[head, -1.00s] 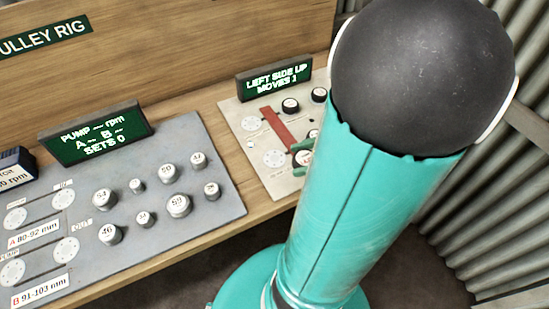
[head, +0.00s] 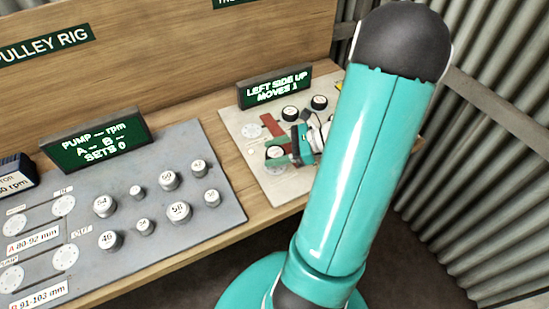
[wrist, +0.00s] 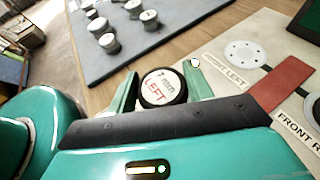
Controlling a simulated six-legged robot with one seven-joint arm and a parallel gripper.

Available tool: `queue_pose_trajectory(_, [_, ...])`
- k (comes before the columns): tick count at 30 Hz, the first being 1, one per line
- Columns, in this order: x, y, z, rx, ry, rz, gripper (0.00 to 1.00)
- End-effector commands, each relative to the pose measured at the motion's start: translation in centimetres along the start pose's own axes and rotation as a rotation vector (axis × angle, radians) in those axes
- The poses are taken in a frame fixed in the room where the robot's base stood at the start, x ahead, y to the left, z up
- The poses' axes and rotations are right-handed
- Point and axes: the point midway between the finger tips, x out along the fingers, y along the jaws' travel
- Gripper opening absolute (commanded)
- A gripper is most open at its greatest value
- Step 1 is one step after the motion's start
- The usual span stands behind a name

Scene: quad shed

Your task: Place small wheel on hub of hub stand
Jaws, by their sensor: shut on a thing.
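My gripper (wrist: 163,92) is shut on a small black-rimmed wheel (wrist: 163,87) with a white face, printed "LEFT" in red. The wheel sits between the two teal fingers. In the head view my gripper (head: 292,158) is over the pale board, with the wheel (head: 275,152) at its left end. The pale board (head: 240,117) carries a red bar (head: 273,124) and white round discs. One disc (wrist: 243,53) with bolt holes is right of the wheel in the wrist view, bare, beside a label. I cannot tell which part is the hub stand. My arm hides the board's right side.
Two dark wheels (head: 290,113) (head: 319,102) stand at the board's back. A grey panel (head: 150,190) with several metal pulleys lies to the left. Bare wooden bench (head: 222,150) shows between panel and board.

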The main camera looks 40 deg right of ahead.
Motion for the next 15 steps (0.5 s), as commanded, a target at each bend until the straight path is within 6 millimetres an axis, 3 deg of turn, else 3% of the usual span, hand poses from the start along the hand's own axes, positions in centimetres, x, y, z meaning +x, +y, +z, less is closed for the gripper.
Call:
queue_pose_trajectory(7, [1.3, -0.3, -2.8, 0.004, -0.001, 0.0, 0.28])
queue_pose_trajectory(15, [1.4, -0.3, -3.1, 0.0, 0.0, 0.0, 0.28])
